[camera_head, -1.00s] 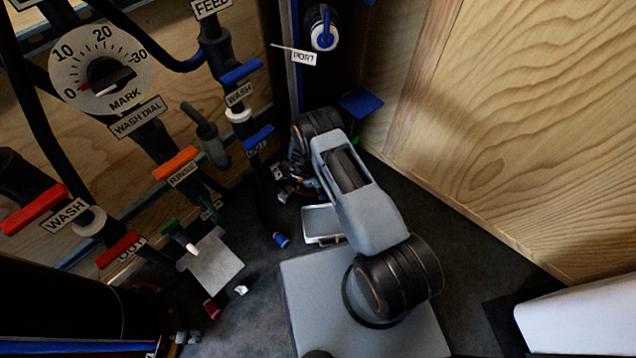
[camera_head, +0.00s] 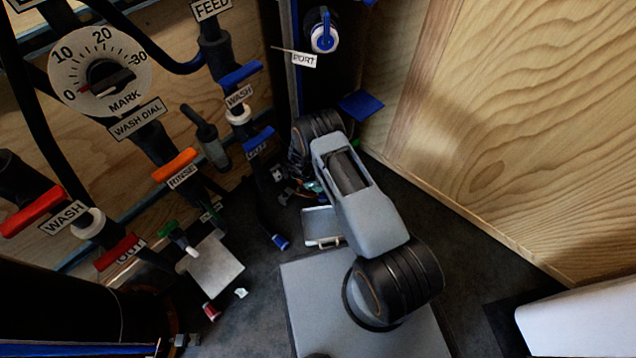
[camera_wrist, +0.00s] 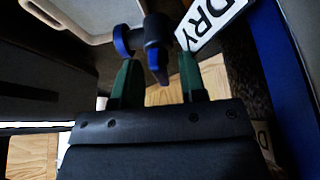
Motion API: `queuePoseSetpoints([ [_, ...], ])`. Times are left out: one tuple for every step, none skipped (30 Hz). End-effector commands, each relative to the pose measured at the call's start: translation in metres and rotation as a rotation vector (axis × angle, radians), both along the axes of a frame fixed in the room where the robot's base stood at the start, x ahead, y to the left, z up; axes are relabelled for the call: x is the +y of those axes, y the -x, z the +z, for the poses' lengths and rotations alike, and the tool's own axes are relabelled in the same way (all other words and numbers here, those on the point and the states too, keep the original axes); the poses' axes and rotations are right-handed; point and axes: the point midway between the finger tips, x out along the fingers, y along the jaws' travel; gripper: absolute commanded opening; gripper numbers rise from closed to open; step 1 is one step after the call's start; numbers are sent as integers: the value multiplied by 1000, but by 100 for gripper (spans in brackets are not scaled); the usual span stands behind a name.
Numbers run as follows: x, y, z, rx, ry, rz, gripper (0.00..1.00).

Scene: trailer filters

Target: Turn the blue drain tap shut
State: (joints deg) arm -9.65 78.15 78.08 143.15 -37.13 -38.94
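In the wrist view, my gripper (camera_wrist: 157,78) has its two green fingers spread apart. A dark tap with a blue collar (camera_wrist: 122,40) stands just ahead of the fingertips. Its short dark lever, with a blue edge (camera_wrist: 157,68), points down into the gap between them. I cannot tell whether either finger touches it. A white label (camera_wrist: 208,20) beginning with "DR" is beside the tap, partly cut off by the frame. In the head view, my arm covers most of the gripper, and I cannot make out this tap.
A pale tray (camera_wrist: 75,15) lies close to the tap. In the head view, blue taps (camera_head: 241,73), red taps (camera_head: 33,211) and an orange tap (camera_head: 175,165) line the left wall. A wooden wall (camera_head: 500,120) bounds the right. Small parts lie on the dark floor.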

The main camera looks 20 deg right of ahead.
Motion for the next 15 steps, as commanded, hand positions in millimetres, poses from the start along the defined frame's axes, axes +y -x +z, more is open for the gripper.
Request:
queuePoseSetpoints([
  [0, 0, 0, 1, 0, 1, 38],
  [0, 0, 0, 1, 1, 1, 38],
  [0, 0, 0, 1, 1, 1, 38],
  [0, 0, 1, 1, 1, 1, 38],
  [1, 0, 1, 2, 1, 1, 38],
  [1, 0, 3, 2, 1, 1, 38],
  [2, 0, 5, 2, 1, 1, 38],
  [2, 0, 7, 2, 1, 1, 38],
  [3, 0, 10, 2, 1, 1, 38],
  [4, 0, 12, 2, 1, 1, 38],
  [5, -1, 16, 2, 1, 1, 38],
  [7, -1, 21, 1, 1, 2, 38],
  [9, -2, 25, 1, 1, 2, 38],
  [10, -2, 29, 0, 1, 1, 38],
  [13, -2, 34, -1, 0, 1, 38],
])
